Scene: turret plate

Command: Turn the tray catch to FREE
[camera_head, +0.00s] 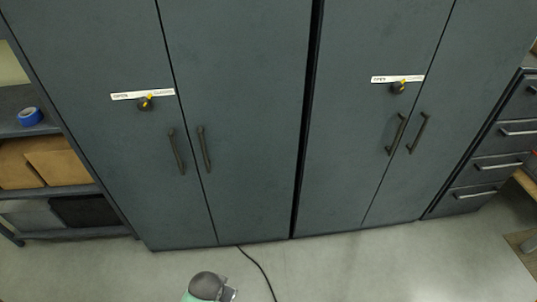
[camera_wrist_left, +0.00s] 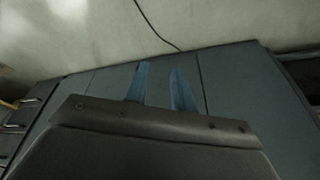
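No tray catch and no mark reading FREE shows in either view. My left gripper (camera_wrist_left: 160,68) shows in the left wrist view with its two blue fingers apart and nothing between them. Grey cabinet fronts and floor lie beyond the fingers there. Neither gripper can be made out in the head view. My right gripper is in no view.
Tall grey cabinets (camera_head: 250,90) carry dark knobs with yellow marks, left (camera_head: 145,104) and right (camera_head: 398,88), under white labels. Open shelves (camera_head: 60,192) stand left, drawers (camera_head: 486,172) right. A black cable (camera_head: 262,270) crosses the otherwise mostly clear floor.

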